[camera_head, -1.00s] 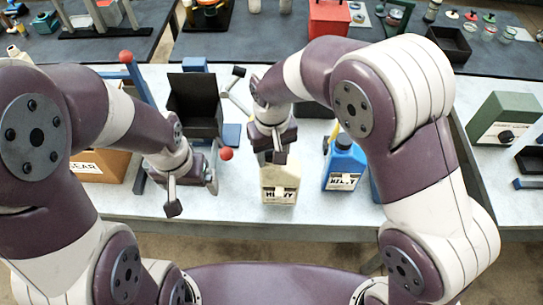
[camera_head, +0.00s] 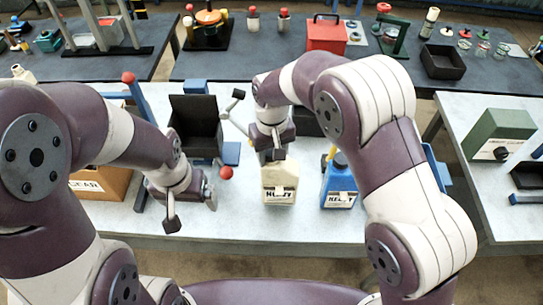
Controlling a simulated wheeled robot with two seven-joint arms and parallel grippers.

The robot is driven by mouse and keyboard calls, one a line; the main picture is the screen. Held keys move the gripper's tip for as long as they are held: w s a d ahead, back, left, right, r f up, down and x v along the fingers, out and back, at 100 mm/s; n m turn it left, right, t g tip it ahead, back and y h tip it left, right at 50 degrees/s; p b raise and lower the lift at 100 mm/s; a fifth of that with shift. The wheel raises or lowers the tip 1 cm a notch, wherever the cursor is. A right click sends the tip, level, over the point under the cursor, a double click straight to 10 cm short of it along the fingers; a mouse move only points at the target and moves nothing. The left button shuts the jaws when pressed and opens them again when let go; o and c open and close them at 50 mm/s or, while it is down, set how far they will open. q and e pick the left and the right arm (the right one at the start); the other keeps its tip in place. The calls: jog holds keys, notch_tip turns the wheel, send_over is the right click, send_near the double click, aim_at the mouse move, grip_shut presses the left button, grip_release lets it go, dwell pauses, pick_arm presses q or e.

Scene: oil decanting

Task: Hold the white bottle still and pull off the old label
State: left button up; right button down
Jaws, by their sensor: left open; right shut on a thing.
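The white bottle (camera_head: 280,184), cream-coloured, stands upright on the pale table in the head view. A label (camera_head: 278,195) with dark lettering is on its front, too small to read fully. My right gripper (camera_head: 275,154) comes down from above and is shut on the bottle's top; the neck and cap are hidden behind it. My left gripper (camera_head: 191,209) is open and empty, to the left of the bottle and clear of it.
A blue bottle (camera_head: 338,187) with a label stands just right of the white one. A black bin (camera_head: 195,122) and a red-knobbed lever (camera_head: 226,172) are behind my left gripper. An orange-brown box (camera_head: 98,186) is at left. The table front is clear.

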jog(key=shift+w+r+p, duration=0.1)
jog(key=shift+w+p, duration=0.3)
jog(key=shift+w, duration=0.85)
pick_arm(q)
jog(key=shift+r, duration=0.4)
pick_arm(e)
jog(key=shift+f+b, duration=0.95)
jog(key=shift+f, duration=0.9)
pick_arm(q)
jog(key=shift+f, duration=0.85)
jog(key=shift+o, duration=0.4)
pick_arm(e)
jog(key=shift+r, duration=0.1)
